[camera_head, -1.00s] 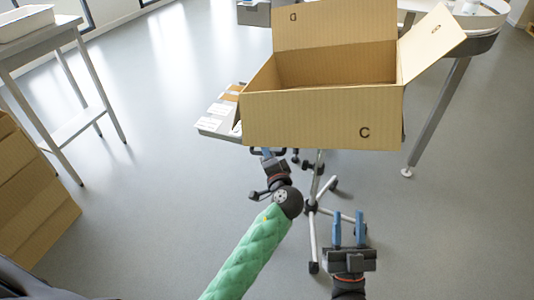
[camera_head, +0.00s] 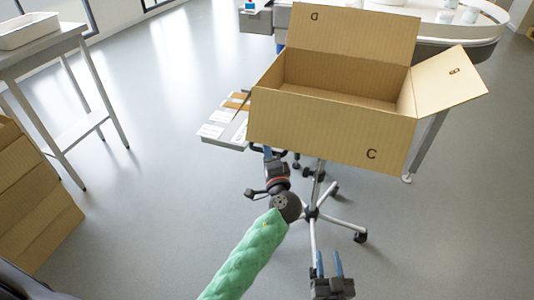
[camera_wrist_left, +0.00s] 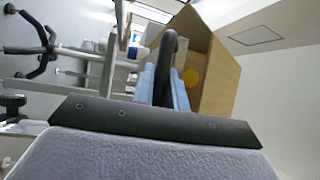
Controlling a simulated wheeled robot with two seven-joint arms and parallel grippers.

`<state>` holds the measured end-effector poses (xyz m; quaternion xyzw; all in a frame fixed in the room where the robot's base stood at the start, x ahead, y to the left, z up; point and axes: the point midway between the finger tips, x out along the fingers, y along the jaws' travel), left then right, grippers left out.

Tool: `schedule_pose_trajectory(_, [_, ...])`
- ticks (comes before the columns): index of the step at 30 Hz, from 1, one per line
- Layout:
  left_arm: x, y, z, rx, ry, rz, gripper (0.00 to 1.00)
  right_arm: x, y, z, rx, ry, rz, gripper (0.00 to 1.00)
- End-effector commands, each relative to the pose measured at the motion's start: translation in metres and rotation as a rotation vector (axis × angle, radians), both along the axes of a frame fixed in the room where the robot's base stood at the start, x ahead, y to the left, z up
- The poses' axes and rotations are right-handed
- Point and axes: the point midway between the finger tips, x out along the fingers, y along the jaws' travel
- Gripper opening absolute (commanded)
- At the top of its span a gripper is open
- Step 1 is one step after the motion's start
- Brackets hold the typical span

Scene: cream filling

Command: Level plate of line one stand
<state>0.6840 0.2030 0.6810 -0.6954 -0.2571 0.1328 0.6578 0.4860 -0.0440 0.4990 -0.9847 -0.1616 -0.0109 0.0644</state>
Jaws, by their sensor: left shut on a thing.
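The stand (camera_head: 313,214) has a grey post and a wheeled star foot. An open cardboard box (camera_head: 320,126) marked C rests on top of it and hides most of its plate. My left gripper (camera_head: 268,154) is at the near side of the stand below the box. In the left wrist view its blue fingers (camera_wrist_left: 162,88) are closed around a black handle (camera_wrist_left: 169,46). The handle also shows in the head view (camera_head: 256,149). My right gripper (camera_head: 329,265) is open and empty, low in front of the stand's foot.
A flat tray with white cards (camera_head: 224,127) sticks out left of the box. A steel table (camera_head: 45,48) with a white bin (camera_head: 28,30) is at the left, above cardboard boxes (camera_head: 35,200). The floor between is clear.

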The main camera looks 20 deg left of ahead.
Motion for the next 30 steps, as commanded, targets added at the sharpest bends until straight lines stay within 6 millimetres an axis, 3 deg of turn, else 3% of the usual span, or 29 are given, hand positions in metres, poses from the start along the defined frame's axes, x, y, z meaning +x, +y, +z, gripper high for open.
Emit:
schedule_pose_trajectory(9, [0.001,0.000,0.004,0.008,-0.005,-0.001,0.00,-0.001,0.000,-0.003,-0.003,0.011,0.001,0.36])
schedule_pose_trajectory(10, [0.001,0.000,0.004,0.008,-0.005,0.000,0.16,-0.001,0.000,-0.003,-0.002,0.010,0.001,0.36])
schedule_pose_trajectory(13, [0.000,0.000,0.004,0.008,-0.005,-0.001,0.36,-0.001,0.000,-0.003,-0.002,0.010,0.001,0.36])
schedule_pose_trajectory(23, [-0.002,-0.001,0.002,0.006,-0.002,-0.001,0.36,-0.001,0.001,-0.004,-0.002,0.011,0.001,0.36])
schedule_pose_trajectory(30, [-0.026,-0.016,-0.004,0.006,0.000,0.000,0.36,-0.001,0.000,0.002,0.003,-0.011,0.000,0.36])
